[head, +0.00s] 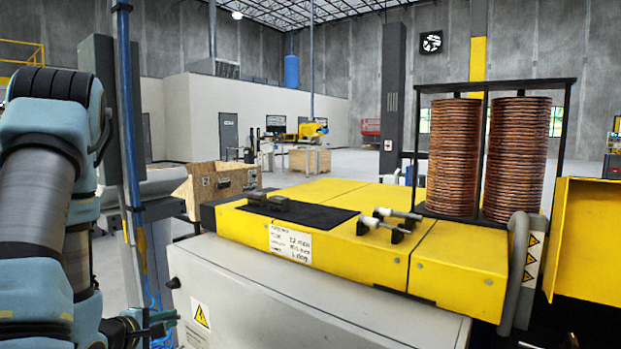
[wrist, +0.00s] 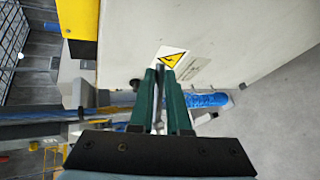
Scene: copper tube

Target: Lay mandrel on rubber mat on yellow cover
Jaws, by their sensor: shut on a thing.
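The yellow cover (head: 340,252) tops the white cabinet in the head view. A black rubber mat (head: 300,215) lies flat on its left part, with small dark blocks (head: 268,204) at the mat's back left. My gripper (head: 160,322) is low at the left, beside the cabinet and below the cover. In the wrist view, the green fingers of my gripper (wrist: 161,75) are shut on a thin grey rod, apparently the mandrel (wrist: 159,90). The fingers hide part of it, and its full length cannot be told.
Two white-ended rods (head: 398,214) rest on black holders right of the mat. Copper coils (head: 454,158) stand in a rack at the right. A blue upright pipe (head: 128,110) stands close to my arm. The mat's front and right parts are bare.

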